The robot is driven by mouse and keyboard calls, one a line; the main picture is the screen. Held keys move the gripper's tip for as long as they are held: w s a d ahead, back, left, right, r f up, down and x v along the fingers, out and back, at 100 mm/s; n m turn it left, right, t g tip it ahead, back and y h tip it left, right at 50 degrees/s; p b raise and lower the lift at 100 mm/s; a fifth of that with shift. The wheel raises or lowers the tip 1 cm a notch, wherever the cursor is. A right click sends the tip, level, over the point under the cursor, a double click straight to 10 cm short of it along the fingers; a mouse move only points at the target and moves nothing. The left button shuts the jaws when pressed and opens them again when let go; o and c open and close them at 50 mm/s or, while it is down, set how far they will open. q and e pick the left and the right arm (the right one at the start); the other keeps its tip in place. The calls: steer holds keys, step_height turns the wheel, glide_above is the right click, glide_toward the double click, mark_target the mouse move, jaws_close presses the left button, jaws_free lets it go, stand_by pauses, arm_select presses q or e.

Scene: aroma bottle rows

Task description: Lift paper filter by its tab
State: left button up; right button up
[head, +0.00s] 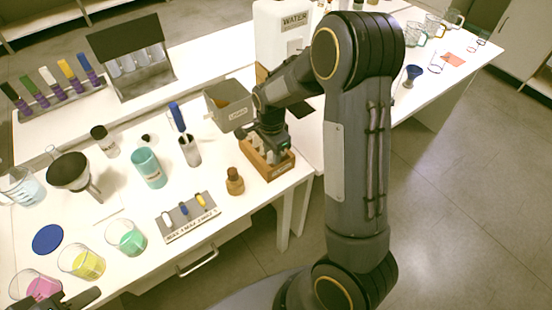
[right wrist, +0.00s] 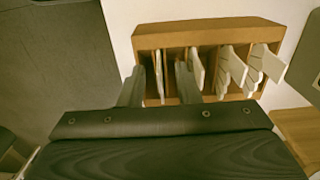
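A wooden box (head: 280,170) with upright dividers stands at the table's right front edge. It also shows in the right wrist view (right wrist: 205,36), with white paper filters (right wrist: 232,68) standing in its slots, their tabs sticking up. My right gripper (right wrist: 158,88) is open over the box's left part. One thin white filter (right wrist: 158,70) stands seen edge-on between its two fingers, with gaps visible at both sides. In the head view my right gripper (head: 271,143) is just above the box and hides part of it. My left gripper (head: 75,302) is partly visible at the bottom left.
A grey open-topped bin (head: 229,108) stands close to the left of my right gripper. A brown bottle (head: 235,182) is near the box's left side. A white water container (head: 283,35) stands behind. Beakers and a labelled tray (head: 188,216) occupy the table's left.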

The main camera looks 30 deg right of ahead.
steer(key=shift+f, duration=0.25)
jaws_close()
steer(key=shift+r, duration=0.1)
step_height(320, 180, up, 8)
steer(key=shift+r, duration=0.1)
step_height(320, 180, up, 12)
steer(key=p, duration=0.8)
